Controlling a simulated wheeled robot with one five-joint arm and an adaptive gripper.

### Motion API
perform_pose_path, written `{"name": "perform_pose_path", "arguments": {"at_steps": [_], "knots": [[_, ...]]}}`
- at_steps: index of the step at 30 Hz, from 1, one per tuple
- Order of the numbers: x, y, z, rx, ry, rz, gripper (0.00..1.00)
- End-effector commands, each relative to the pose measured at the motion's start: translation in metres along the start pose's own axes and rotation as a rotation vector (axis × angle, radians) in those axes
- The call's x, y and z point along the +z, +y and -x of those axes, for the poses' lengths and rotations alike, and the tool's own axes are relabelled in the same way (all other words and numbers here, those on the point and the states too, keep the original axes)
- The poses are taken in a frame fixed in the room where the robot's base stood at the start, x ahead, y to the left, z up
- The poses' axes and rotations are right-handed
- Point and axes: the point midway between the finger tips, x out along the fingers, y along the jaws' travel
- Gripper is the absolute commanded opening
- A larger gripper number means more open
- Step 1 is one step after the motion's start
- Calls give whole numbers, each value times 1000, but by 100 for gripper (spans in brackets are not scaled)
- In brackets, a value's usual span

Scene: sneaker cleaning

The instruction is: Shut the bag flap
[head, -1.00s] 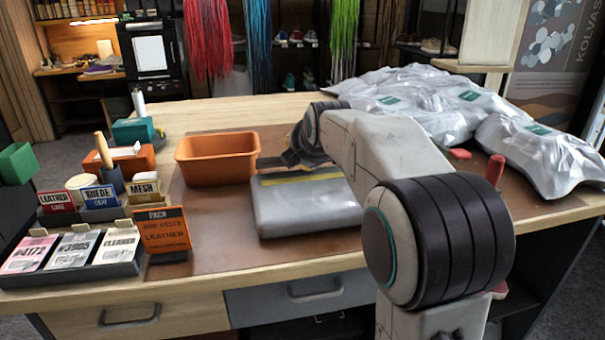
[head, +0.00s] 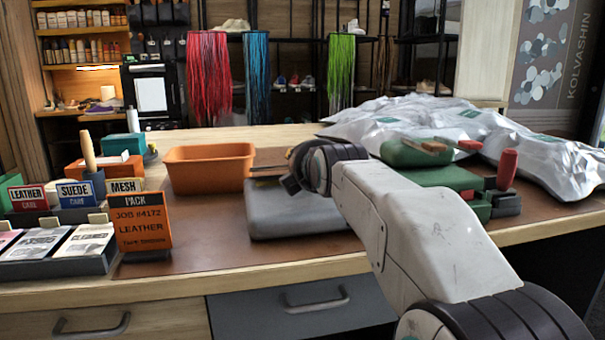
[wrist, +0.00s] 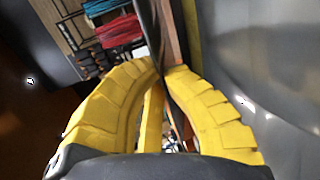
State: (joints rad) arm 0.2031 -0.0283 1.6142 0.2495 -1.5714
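The grey mailer bag (head: 290,215) lies flat on the brown mat, left of my forearm. In the wrist view its silver body (wrist: 270,60) fills the right side, with a yellow strip (wrist: 194,25) along its edge. My gripper (wrist: 164,72) is over the bag's far edge; its yellow fingers come together at the tips. A thin dark sheet, which looks like the bag flap (wrist: 148,25), runs up edge-on from between the fingertips, and the fingers appear closed on it. In the head view my arm hides the fingers and much of the far edge.
An orange bin (head: 208,170) stands just left of the bag. An orange job card (head: 141,225) and label trays stand at the left. A green tool set with a red handle (head: 507,168) is right of my arm, before several filled silver bags (head: 540,155).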

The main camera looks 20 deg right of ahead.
Motion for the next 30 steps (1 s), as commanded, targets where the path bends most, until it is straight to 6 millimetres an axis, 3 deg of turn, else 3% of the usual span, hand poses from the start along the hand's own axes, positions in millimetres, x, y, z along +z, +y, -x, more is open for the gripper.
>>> {"name": "perform_pose_path", "arguments": {"at_steps": [16,18,30], "knots": [[0,2,2,19,0,0,0],[0,2,2,18,0,0,11],[0,0,1,14,0,0,43]]}}
